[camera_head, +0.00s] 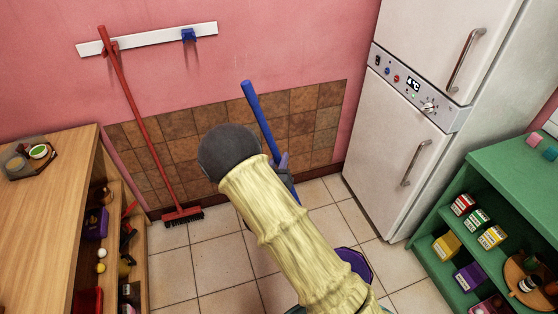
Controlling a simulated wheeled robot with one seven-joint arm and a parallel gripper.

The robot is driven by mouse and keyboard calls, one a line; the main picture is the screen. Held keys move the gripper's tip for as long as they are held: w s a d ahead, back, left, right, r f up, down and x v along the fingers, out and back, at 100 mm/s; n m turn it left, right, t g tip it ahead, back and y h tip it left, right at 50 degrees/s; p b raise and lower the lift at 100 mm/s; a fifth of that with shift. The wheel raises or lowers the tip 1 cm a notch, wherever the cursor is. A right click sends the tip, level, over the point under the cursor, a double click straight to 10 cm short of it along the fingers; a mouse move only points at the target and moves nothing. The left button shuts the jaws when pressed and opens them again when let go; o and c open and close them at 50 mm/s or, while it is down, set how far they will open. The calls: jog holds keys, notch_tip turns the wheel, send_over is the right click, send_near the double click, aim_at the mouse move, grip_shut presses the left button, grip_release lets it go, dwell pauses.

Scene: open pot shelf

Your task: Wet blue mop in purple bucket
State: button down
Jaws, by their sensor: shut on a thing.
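The blue mop (262,122) shows as a long blue handle, slightly tilted, its top leaning left. My gripper (285,172) is shut on the handle, partly hidden behind my arm. The mop's lower end and head are hidden behind my arm. The purple bucket (358,264) stands on the floor at the lower middle. Only part of its rim shows to the right of my arm; its inside is mostly hidden. I cannot tell whether the mop head is over the bucket or apart from it.
A red broom (139,110) hangs from a white wall rail (150,40), beside an empty-looking blue holder (189,35). A wooden shelf (60,190) stands left, a white fridge (400,145) and a green shelf (515,175) right. Tiled floor (210,268) is clear at left.

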jog(key=shift+f+b, duration=0.35)
jog(key=shift+b, duration=0.05)
dwell(2.0)
jog(key=shift+r, duration=0.1)
jog(key=shift+r+p, duration=2.1)
jog(key=shift+r, duration=1.55)
